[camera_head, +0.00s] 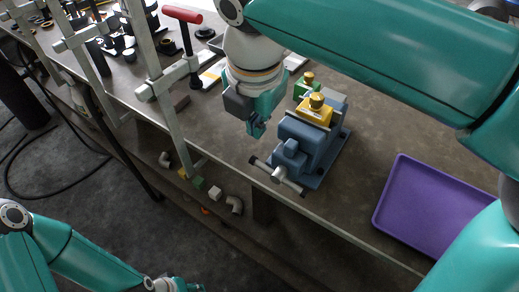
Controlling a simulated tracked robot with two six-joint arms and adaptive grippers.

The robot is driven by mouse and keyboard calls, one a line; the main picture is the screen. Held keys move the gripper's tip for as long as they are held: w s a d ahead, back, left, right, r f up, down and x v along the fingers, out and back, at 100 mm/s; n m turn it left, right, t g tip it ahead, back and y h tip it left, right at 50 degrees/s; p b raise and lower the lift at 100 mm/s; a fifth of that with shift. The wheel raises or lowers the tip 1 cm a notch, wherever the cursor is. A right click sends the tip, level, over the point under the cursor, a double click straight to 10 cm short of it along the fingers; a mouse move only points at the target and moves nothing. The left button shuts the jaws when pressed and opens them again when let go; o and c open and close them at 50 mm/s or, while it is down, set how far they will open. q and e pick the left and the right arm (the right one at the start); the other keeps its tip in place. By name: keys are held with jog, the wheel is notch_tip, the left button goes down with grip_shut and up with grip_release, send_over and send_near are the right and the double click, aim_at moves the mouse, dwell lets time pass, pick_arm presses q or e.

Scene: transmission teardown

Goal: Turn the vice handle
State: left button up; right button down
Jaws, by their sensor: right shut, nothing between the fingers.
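The blue vice (318,148) stands near the front edge of the workbench, with a yellow block and gold knob (315,108) on top. The vice handle (277,175) is a grey bar with dark ends, on the front of the vice and sticking out past the bench edge. My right gripper (256,128) points down just left of the vice, above and behind the handle. It is shut and empty, apart from the handle. My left gripper (178,286) shows only partly at the bottom edge, far below the bench, and its fingers are not clear.
A purple tray (391,191) lies to the right of the vice. A clamp with a red handle (183,14) and an upright bar stands to the left. Several dark parts lie at the back left. Small fittings (234,204) lie below the bench edge.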

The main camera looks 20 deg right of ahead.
pick_arm(q)
jog(key=shift+s+a, duration=0.1)
jog(key=shift+o, duration=1.1)
jog(key=o, duration=0.5)
jog(key=shift+o, duration=0.4)
pick_arm(e)
send_near(260, 164)
jog(key=x, duration=0.7)
jog(key=shift+f, duration=0.1)
pick_arm(q)
jog(key=shift+a, duration=0.1)
